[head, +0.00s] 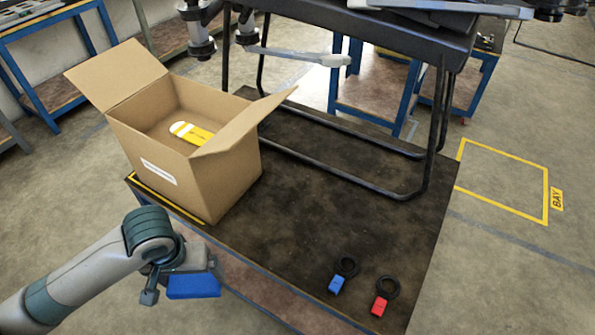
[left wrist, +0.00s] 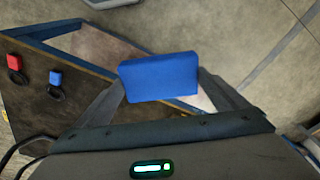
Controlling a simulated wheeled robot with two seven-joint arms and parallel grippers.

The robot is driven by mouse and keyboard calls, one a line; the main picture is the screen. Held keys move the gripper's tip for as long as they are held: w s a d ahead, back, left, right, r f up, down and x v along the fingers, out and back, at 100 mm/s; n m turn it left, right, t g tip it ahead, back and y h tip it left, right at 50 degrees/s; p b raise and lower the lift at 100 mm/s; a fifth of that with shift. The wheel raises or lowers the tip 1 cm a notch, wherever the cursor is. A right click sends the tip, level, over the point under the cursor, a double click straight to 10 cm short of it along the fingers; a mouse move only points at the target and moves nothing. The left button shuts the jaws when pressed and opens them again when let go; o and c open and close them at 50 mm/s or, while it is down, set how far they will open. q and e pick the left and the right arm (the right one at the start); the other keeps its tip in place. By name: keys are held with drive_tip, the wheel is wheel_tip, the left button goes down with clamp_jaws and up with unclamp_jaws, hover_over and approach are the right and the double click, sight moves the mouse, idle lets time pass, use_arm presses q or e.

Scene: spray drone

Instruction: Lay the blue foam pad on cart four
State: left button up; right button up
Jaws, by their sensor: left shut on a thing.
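The blue foam pad (head: 193,286) is a small flat block. My left gripper (head: 186,268) is shut on it and holds it off the near left edge of a dark-topped cart (head: 300,215). In the left wrist view the pad (left wrist: 160,78) sits between the two fingers, with its broad blue face showing. The cart's top and edge also show behind it in the left wrist view (left wrist: 60,105). No number is readable on the cart, so I cannot tell which one it is. My right gripper is not in view.
An open cardboard box (head: 185,180) with a yellow and white item (head: 192,133) stands on the cart's left. A drone's black legs (head: 350,175) stand behind. Blue (head: 337,284) and red (head: 379,305) tags lie near the front. The cart's middle is clear.

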use_arm(q)
drive_tip(key=w+d+f+m+p, duration=0.1)
drive_tip(key=w+d+f+m, duration=0.1)
drive_tip(key=d, duration=0.7)
drive_tip(key=w+d+f+m+p, duration=0.2)
drive_tip(key=d+m, duration=0.3)
drive_tip(key=d, duration=0.4)
drive_tip(key=shift+f+h, duration=0.4)
drive_tip(key=shift+f, duration=0.35)
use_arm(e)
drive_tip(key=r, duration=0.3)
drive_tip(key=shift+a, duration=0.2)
use_arm(q)
drive_tip(key=shift+w, duration=0.15)
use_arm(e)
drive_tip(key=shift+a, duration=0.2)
use_arm(q)
drive_tip(key=w+f, duration=0.2)
drive_tip(key=w, duration=0.1)
drive_tip(key=w+f, duration=0.2)
drive_tip(key=w, duration=0.2)
drive_tip(key=w+f+p, duration=0.1)
drive_tip(key=w+f, duration=0.2)
drive_tip(key=w, duration=0.1)
drive_tip(key=shift+w+d, duration=0.25)
drive_tip(key=shift+d, duration=0.15)
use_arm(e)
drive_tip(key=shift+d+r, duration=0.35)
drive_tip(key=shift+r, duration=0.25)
